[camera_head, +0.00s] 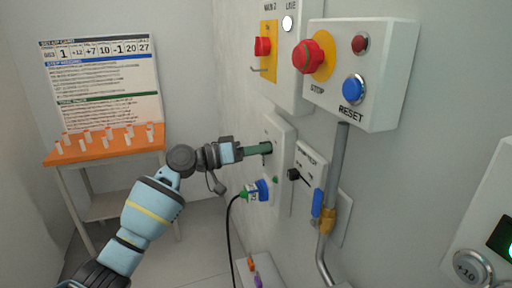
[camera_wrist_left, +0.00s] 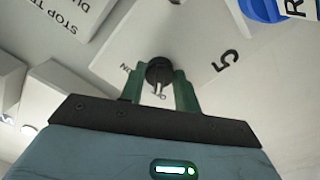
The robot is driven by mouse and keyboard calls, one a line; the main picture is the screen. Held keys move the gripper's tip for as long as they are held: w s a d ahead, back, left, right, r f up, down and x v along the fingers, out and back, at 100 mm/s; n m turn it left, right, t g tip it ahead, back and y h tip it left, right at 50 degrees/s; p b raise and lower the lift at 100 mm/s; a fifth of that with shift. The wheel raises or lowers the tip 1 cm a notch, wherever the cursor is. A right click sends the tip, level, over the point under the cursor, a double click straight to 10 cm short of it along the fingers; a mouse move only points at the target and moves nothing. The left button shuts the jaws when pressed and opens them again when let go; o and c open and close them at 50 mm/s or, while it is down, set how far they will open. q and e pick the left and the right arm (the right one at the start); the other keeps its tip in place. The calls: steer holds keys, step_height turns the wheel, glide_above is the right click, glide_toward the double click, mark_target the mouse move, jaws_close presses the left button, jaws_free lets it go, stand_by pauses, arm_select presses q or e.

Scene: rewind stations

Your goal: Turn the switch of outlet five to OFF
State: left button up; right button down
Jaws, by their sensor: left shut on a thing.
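The outlet five plate (camera_head: 283,131) is on the wall in the head view. It also shows in the left wrist view (camera_wrist_left: 197,50), with a printed "5" and "ON" on it. Its switch (camera_wrist_left: 159,70) is a round black knob between my green fingertips, with a small pale piece below it. My left gripper (camera_head: 267,148) reaches the plate from the left and is shut on the switch; the left wrist view shows its fingers (camera_wrist_left: 159,88) on both sides of the knob. In the head view the fingers hide most of the knob. My right gripper is not in view.
A blue and green plug (camera_head: 257,191) with a black cable sits below my gripper. A grey box with a red STOP button (camera_head: 309,56) and blue RESET button (camera_head: 354,88) juts out above right. An orange-topped table (camera_head: 105,145) stands left.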

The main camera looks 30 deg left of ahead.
arm_select(q)
steer(key=shift+r+n, duration=0.15)
steer(key=shift+n, duration=0.35)
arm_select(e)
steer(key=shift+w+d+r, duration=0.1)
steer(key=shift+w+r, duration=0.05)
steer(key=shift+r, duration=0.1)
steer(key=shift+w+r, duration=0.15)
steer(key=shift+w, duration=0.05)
arm_select(q)
steer(key=o, duration=1)
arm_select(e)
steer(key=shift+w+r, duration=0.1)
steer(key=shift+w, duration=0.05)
arm_select(q)
steer(key=b+v, duration=0.1)
steer(key=v, duration=0.7)
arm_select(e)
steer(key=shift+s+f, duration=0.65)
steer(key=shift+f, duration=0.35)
